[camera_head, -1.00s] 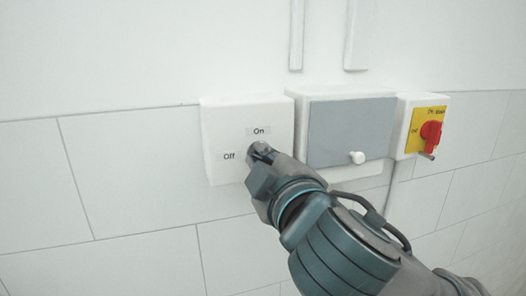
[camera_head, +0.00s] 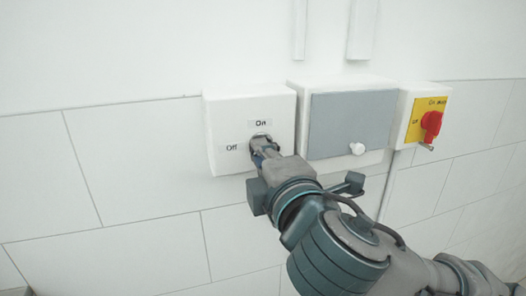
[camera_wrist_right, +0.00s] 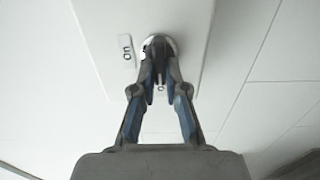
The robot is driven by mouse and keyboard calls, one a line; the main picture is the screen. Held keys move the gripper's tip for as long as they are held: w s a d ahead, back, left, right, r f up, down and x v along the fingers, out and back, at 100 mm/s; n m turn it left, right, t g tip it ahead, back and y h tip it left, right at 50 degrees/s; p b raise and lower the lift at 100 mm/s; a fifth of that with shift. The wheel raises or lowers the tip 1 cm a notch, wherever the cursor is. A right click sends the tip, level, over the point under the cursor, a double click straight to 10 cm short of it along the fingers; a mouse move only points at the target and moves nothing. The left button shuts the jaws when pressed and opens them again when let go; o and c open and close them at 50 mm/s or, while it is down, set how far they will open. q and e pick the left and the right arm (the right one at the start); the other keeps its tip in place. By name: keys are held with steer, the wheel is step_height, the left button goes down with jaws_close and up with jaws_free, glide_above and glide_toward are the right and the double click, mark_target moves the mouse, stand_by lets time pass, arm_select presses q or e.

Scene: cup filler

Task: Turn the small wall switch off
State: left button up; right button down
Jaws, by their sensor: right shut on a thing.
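The small wall switch is a white box (camera_head: 228,112) on the wall, left of centre in the head view. It carries an "On" label (camera_head: 261,122) above its knob and an "Off" label (camera_head: 232,147) to the left of it. My right gripper (camera_head: 262,146) reaches the knob from the lower right and is shut on it. In the right wrist view the fingertips (camera_wrist_right: 159,68) close on the round knob (camera_wrist_right: 159,45), with the "On" label (camera_wrist_right: 127,50) beside it. The fingers hide most of the knob, so its pointing direction is unclear. My left gripper is not in view.
A grey-covered box (camera_head: 350,122) with a small white knob (camera_head: 357,148) is just right of the switch. Further right is a yellow plate with a red rotary switch (camera_head: 431,123). Two white conduits (camera_head: 361,30) run up the wall. Tiled wall to the left is clear.

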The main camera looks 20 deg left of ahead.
steer(key=shift+a+f, duration=0.15)
steer(key=shift+f, duration=0.2)
steer(key=c, duration=1.2)
jaws_free()
steer(key=shift+s+r, duration=0.1)
steer(key=shift+r, duration=0.05)
steer(key=v, duration=1.2)
